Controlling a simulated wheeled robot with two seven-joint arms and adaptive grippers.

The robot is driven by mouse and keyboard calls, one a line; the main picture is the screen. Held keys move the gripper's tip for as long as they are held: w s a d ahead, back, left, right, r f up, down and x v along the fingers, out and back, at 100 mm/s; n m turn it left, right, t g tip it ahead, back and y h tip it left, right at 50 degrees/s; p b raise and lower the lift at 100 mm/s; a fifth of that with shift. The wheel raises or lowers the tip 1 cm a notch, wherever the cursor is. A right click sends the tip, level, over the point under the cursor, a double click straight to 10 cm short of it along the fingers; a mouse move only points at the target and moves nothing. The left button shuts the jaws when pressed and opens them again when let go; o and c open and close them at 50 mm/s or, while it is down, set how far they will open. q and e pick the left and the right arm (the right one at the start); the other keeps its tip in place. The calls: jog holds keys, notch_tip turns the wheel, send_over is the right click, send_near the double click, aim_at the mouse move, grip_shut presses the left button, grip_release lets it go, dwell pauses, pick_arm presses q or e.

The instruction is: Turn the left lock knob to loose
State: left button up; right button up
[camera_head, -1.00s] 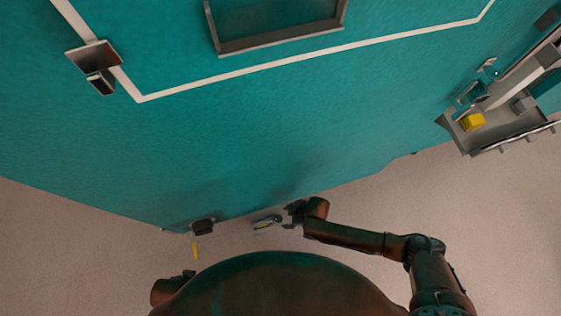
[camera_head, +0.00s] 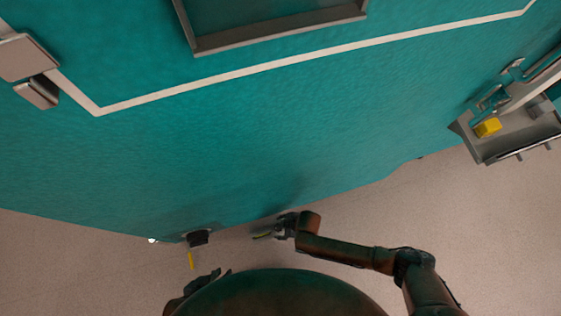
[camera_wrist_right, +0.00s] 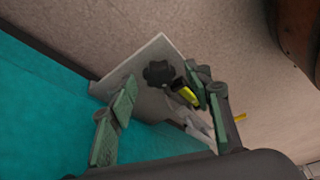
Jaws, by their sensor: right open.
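In the head view a dark lock knob (camera_head: 198,237) sits at the lower edge of the teal chamber wall, with a thin yellow strip (camera_head: 190,260) below it. My right gripper (camera_head: 276,228) is to the right of that knob, apart from it, beside a small yellow-green piece (camera_head: 262,235) that it partly hides. In the right wrist view my right gripper (camera_wrist_right: 160,82) is open; a black lobed knob (camera_wrist_right: 158,73) on a pale plate (camera_wrist_right: 150,53) shows between its fingers. A yellow-and-black piece (camera_wrist_right: 187,95) is close to the right finger. My left gripper (camera_head: 207,279) is partly hidden by my body.
The teal wall (camera_head: 270,150) fills much of the head view, with a framed window (camera_head: 280,35) at the top. A grey latch (camera_head: 28,65) is at the upper left. A grey tray (camera_head: 490,150) with a yellow block (camera_head: 488,127) is at the right. Bare floor lies below.

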jog(key=shift+c, duration=0.4)
jog(key=c, duration=1.1)
jog(key=shift+o, duration=0.2)
jog(key=shift+w+n+g, duration=0.25)
jog(key=shift+n+g, duration=0.05)
jog(key=shift+n, duration=0.5)
jog(key=shift+f+n+b, duration=0.1)
jog(key=shift+n+b, duration=0.3)
jog(key=shift+n, duration=0.1)
jog(key=shift+n+g+b, duration=0.35)
jog(key=shift+n+g, duration=0.15)
jog(key=shift+n, duration=0.6)
pick_arm(q)
jog(key=shift+w+d+f+t, duration=0.3)
jog(key=shift+w+f, duration=0.1)
jog(key=shift+f, duration=0.15)
jog(key=shift+w+d+f+t, duration=0.2)
jog(key=shift+w+f+t, duration=0.15)
jog(key=shift+f, duration=0.2)
pick_arm(e)
jog(key=o, duration=1.1)
